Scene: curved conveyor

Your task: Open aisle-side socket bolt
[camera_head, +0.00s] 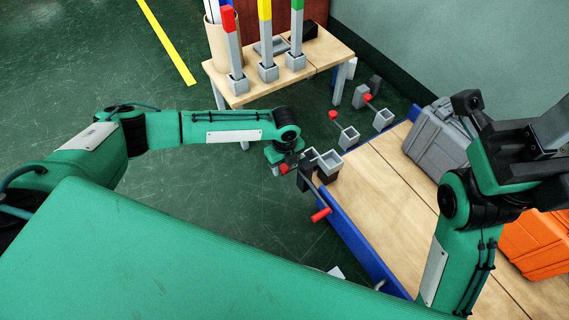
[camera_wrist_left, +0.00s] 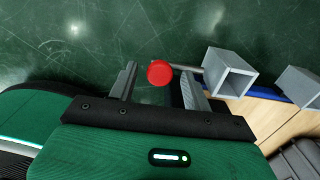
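A red bolt knob (camera_wrist_left: 160,73) lies between the two spread fingers of my left gripper (camera_wrist_left: 156,84) in the left wrist view, with gaps beside it. In the head view, my left gripper (camera_head: 286,168) is low at the blue-edged platform's near corner, next to the square grey sockets (camera_head: 329,163). The same knob is mostly hidden there. A grey square socket (camera_wrist_left: 229,74) stands just right of the fingers in the wrist view. A red handle (camera_head: 321,214) on a dark lever hangs below the sockets. My right arm is raised at the right; its fingers cannot be made out.
A wooden table (camera_head: 225,88) holds red-, yellow- and green-topped posts. A grey case (camera_head: 437,138) and orange case (camera_head: 538,245) sit on the platform (camera_head: 385,200). The left floor is clear.

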